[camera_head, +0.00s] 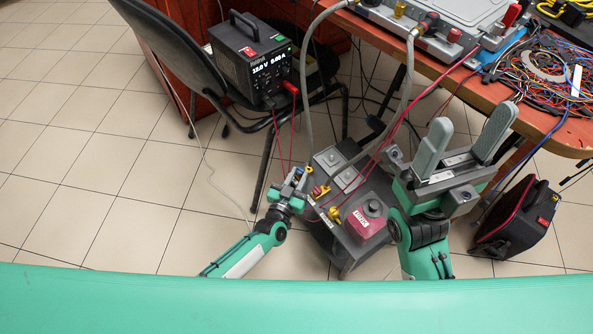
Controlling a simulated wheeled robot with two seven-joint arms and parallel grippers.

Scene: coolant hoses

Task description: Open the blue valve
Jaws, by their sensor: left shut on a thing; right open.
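My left gripper (293,184) reaches in low at the left side of a grey floor unit (343,245). It is shut on what looks like the blue valve (297,173), of which only a small blue patch shows between the fingers. The fingers hide most of the valve, so I cannot tell how its handle is turned. Yellow valve handles (334,214) sit beside it along the unit's edge. My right gripper (462,140) is open and empty, raised above the unit's right side, fingers pointing up in the picture.
A red box with a knob (367,220) is on the unit. A black power supply (253,58) stands on a chair (172,50) at upper left. Hoses and red cables hang from the orange table (470,85). A black bag (517,218) is at right.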

